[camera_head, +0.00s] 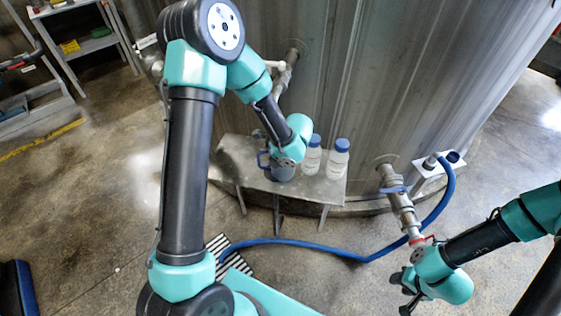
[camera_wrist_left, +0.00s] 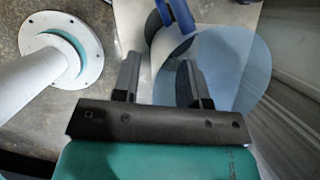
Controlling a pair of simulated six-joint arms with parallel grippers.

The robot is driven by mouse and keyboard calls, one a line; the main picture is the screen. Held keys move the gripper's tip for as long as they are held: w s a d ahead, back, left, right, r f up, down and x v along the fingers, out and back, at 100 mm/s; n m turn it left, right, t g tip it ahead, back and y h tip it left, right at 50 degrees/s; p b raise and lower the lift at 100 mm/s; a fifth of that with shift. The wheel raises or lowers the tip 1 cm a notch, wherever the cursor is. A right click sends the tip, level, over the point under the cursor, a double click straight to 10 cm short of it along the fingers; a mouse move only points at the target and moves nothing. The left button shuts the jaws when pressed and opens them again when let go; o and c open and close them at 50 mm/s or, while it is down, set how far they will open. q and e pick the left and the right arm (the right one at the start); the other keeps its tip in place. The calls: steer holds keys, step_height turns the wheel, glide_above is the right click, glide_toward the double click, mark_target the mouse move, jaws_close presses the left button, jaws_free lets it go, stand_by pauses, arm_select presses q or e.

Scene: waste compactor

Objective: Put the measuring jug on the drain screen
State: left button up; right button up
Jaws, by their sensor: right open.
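The measuring jug (camera_head: 282,173) is blue and stands on the small metal table against the tank, partly hidden by my left wrist. A black-and-white striped grate, likely the drain screen (camera_head: 217,243), lies on the floor, partly behind my left arm. My right gripper (camera_head: 404,290) is open and empty, low at the right.
Two bottles with blue caps (camera_head: 311,157) (camera_head: 337,162) stand right of the jug on the metal table (camera_head: 240,170). A shelf stands at the far left.

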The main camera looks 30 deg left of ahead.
arm_select(q)
steer(key=shift+f, duration=0.1)
stand_by(0.4)
jaws_close()
stand_by(0.3)
